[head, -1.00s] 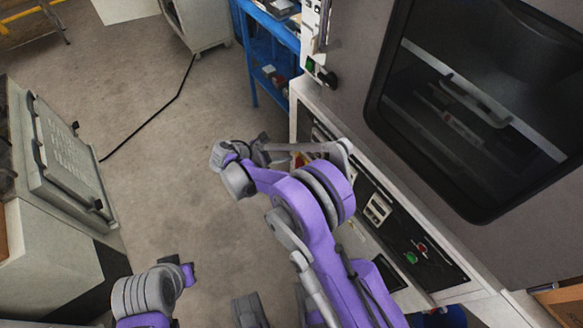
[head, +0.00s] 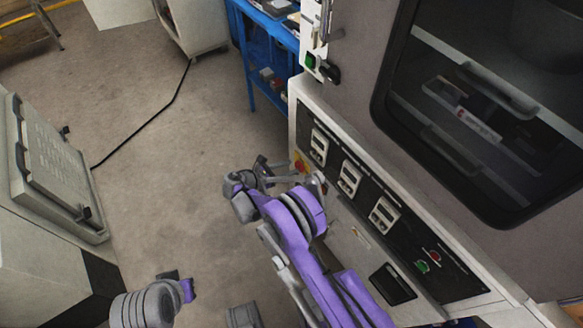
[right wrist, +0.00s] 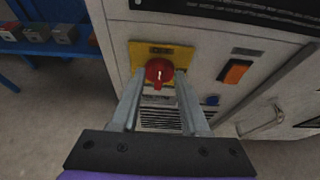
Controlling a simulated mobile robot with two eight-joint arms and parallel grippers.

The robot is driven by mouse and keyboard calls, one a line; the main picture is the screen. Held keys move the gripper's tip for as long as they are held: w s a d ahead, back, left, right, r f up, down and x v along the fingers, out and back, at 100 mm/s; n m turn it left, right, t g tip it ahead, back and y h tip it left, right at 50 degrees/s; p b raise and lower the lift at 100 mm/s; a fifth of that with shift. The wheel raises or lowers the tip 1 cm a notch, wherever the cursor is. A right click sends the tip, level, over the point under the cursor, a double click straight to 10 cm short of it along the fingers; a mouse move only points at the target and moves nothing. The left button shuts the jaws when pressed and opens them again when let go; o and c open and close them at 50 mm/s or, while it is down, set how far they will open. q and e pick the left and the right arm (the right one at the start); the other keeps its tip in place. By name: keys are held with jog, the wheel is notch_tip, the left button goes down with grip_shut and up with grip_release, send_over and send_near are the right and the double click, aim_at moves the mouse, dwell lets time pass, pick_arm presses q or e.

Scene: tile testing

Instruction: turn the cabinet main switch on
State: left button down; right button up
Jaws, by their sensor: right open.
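The cabinet main switch is a red rotary knob (right wrist: 159,72) on a yellow plate (right wrist: 182,56), set in the pale cabinet front. The knob's white mark stands close to upright. In the head view the switch (head: 299,166) is a small red and yellow patch at the cabinet's left end, partly behind my arm. My right gripper (right wrist: 160,80) is open and points at the switch, with one finger on each side of the knob in the picture. I cannot tell whether the fingers touch it. In the head view my right gripper (head: 292,180) is beside the cabinet front.
An orange rocker (right wrist: 235,72) and a blue button (right wrist: 211,101) are right of the switch. A blue shelf (head: 262,60) stands behind. Open floor (head: 170,190) lies left.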

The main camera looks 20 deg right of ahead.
jog(key=shift+x, duration=0.85)
grip_shut()
